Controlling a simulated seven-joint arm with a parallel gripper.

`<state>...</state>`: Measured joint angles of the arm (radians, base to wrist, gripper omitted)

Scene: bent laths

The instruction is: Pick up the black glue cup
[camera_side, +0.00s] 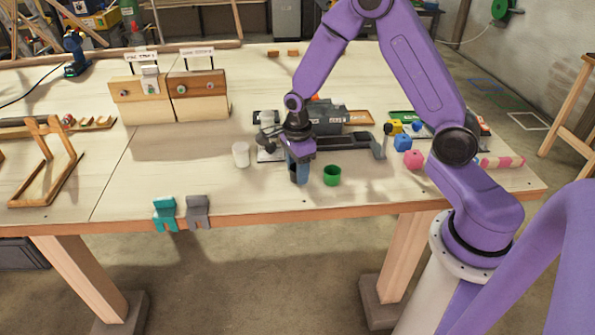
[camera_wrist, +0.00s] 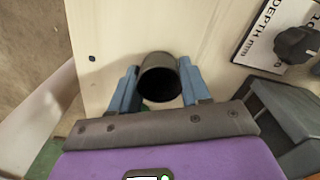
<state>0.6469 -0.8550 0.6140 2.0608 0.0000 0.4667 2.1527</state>
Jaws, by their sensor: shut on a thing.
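The black glue cup (camera_wrist: 160,78) is between the two blue fingers of my gripper (camera_wrist: 158,86) in the wrist view, its dark open mouth towards the camera. The fingers press on it from both sides. In the side view my gripper (camera_side: 299,172) points down near the front edge of the table, and its fingers mostly hide the cup. I cannot tell whether the cup's base touches the table. A green cup (camera_side: 332,176) stands just right of my gripper, and a white cup (camera_side: 240,155) stands to its left.
A grey machine (camera_side: 330,118) with a dark rail is close behind my gripper. A pink ball (camera_side: 413,160) and blue block (camera_side: 402,142) lie to the right. Teal (camera_side: 166,213) and grey (camera_side: 198,210) clips sit on the front edge.

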